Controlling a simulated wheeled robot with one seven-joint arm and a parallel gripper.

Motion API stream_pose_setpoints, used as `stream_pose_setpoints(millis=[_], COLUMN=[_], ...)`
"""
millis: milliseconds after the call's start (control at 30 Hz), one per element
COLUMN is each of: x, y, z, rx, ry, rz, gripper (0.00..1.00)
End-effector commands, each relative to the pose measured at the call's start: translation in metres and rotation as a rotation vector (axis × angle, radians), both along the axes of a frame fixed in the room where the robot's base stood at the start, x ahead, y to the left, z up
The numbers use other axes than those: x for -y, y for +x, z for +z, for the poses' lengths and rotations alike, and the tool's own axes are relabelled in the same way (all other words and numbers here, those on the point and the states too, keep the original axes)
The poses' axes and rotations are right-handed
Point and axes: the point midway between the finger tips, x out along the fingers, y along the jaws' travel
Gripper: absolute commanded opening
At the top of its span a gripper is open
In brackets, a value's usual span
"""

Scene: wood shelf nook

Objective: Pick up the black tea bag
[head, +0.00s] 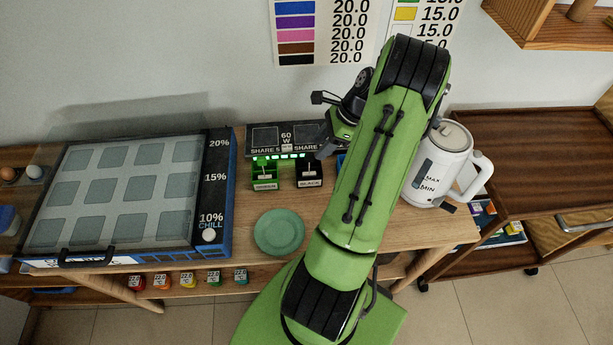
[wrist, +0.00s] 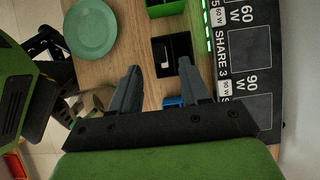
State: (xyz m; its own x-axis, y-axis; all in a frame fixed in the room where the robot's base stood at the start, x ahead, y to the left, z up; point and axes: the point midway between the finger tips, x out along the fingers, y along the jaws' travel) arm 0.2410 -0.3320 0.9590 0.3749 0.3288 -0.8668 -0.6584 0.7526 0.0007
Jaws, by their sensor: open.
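A small black box labelled BLACK (head: 311,182) stands on the wooden table in front of the power station. In the wrist view the black box (wrist: 158,68) lies just beyond and between my fingertips, with a small white piece inside; I cannot make out the tea bag itself clearly. My gripper (wrist: 159,74) is open with nothing between its fingers. In the head view my gripper (head: 326,150) is above and to the right of the black box, partly hidden by my arm.
A green box (head: 265,182) stands left of the black one. The power station (head: 284,137) is behind both. A green plate (head: 279,232) lies in front. A blue item (wrist: 173,102) is close to my fingers. A white kettle (head: 437,165) stands right; a large chill case (head: 125,195) fills the left.

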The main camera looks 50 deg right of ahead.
Motion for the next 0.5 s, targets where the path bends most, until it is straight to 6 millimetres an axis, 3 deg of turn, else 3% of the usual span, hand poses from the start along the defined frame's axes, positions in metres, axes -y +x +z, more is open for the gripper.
stream_pose_setpoints(millis=[100, 500], x=[-0.009, -0.028], y=[0.009, 0.031], z=[-0.023, -0.074], rx=[-0.001, 0.0], ry=[0.002, 0.001], rz=[0.002, 0.003], gripper=[0.46, 0.46])
